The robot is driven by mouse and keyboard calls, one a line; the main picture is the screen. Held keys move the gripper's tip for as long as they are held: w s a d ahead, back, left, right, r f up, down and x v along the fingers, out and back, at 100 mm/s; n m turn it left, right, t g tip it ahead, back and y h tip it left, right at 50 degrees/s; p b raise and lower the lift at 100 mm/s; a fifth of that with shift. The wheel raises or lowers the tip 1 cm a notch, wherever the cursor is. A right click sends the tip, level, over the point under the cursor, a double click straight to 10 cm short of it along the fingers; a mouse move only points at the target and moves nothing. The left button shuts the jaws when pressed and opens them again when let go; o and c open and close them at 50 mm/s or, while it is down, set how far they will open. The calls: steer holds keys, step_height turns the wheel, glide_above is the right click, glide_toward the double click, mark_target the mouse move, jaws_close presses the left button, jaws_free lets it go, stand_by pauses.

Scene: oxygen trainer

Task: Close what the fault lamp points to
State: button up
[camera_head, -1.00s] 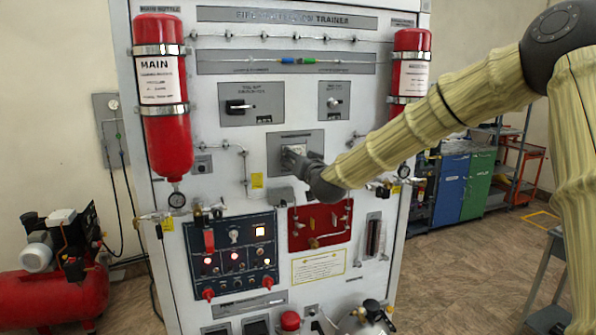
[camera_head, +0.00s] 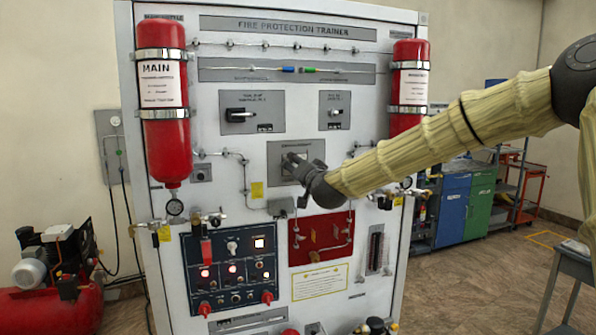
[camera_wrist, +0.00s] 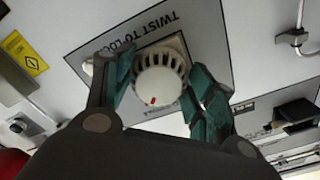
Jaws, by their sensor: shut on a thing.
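My gripper (camera_head: 290,163) reaches from the right to a square grey plate (camera_head: 281,150) at the middle of the trainer's front. In the wrist view, a round white detector head (camera_wrist: 160,84) with vents and a small red mark sits between my green fingers (camera_wrist: 162,88). The fingers are shut on it from both sides. Printing by it reads "TWIST TO LOCK". My gripper hides the detector in the head view. The control panel (camera_head: 213,285) below has several lit red lamps and a bright pale lamp (camera_head: 259,243). Their labels are too small to read.
Two red bottles, the left one (camera_head: 166,110) marked MAIN and the right one (camera_head: 408,85), flank the panel. Knob plates (camera_head: 252,111) lie above and a red pipe panel (camera_head: 320,238) below. A red compressor (camera_head: 55,285) stands left; blue and green cabinets (camera_head: 467,200) stand right.

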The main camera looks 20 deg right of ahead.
steer(key=o, duration=1)
steer(key=shift+d, duration=0.1)
steer(key=shift+s, duration=0.1)
steer(key=s, duration=1.1)
steer(key=shift+s+d, duration=0.2)
steer(key=shift+s, duration=0.2)
